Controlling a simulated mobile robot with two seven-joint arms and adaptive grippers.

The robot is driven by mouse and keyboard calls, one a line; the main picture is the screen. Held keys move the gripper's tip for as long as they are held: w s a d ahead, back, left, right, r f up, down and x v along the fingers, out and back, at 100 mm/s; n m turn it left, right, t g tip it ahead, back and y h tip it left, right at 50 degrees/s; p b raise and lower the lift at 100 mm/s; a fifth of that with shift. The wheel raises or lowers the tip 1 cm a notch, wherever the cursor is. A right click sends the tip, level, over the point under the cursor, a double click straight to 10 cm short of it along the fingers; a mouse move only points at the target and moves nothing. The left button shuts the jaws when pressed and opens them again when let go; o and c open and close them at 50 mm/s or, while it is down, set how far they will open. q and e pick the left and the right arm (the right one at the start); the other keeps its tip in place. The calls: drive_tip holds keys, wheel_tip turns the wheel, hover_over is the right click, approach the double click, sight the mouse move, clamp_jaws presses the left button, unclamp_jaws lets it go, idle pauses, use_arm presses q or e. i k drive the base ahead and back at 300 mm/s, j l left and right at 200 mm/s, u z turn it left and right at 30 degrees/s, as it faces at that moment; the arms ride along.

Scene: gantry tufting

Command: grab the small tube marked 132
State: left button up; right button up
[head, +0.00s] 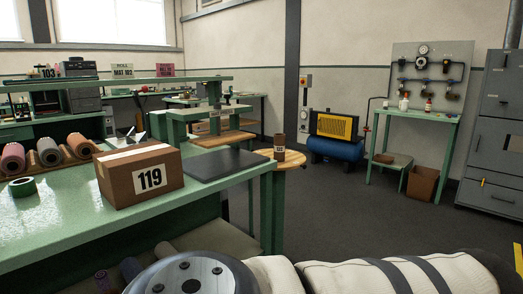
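A small brown tube (279,147) stands upright on a round wooden top (291,161), just past the right end of the green bench. It has a pale label, but the number is too small for me to read surely. No other object in view clearly shows 132. Neither of my grippers is in view; only a part of my own arm shows along the bottom edge.
A box marked 119 (140,173), a dark flat slab (226,164) and a green tape roll (22,187) sit on the green bench (75,220). A blue and yellow compressor (336,137) stands behind. The dark floor (340,205) right of the bench is open.

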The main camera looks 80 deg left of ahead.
sight(279, 138)
drive_tip(key=u, duration=2.5)
